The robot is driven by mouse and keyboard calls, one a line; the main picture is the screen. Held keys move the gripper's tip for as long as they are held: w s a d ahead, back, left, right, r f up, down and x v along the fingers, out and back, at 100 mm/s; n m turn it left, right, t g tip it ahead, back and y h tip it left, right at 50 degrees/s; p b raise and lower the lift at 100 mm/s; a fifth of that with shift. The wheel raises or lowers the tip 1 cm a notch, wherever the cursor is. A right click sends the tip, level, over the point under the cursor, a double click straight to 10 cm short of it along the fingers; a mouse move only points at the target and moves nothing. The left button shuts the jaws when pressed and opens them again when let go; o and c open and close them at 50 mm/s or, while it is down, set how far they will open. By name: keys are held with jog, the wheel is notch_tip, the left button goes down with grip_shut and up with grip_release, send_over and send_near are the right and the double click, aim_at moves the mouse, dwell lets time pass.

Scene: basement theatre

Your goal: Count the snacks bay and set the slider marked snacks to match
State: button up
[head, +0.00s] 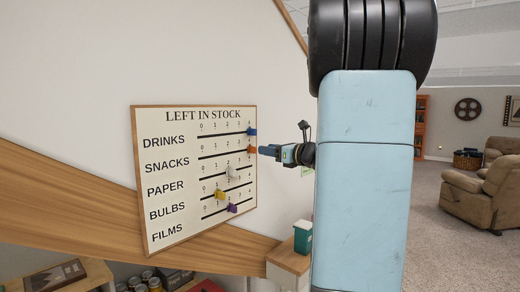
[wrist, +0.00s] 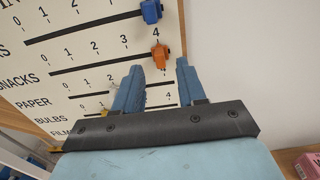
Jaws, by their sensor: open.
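The white board (head: 190,118) headed LEFT IN STOCK hangs on the wall with five labelled slider rows. The orange snacks slider (head: 251,149) stands at the right end of its line, below the 4; it also shows in the wrist view (wrist: 160,56). My gripper (head: 262,150) is open, pointing at the board close by the orange slider. In the wrist view the fingertips (wrist: 159,64) lie either side of and just below the orange slider; I cannot tell whether they reach around it. No bay labelled snacks is readable.
The blue drinks slider (head: 251,131) is just above the orange one. White (head: 232,173), yellow (head: 219,194) and purple (head: 233,207) sliders are below. Shelves at bottom left hold several cans (head: 148,284) and a box (head: 57,276).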

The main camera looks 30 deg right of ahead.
aim_at(256, 148)
jog(key=shift+x, duration=2.95)
jog(key=shift+c, duration=0.3)
grip_shut()
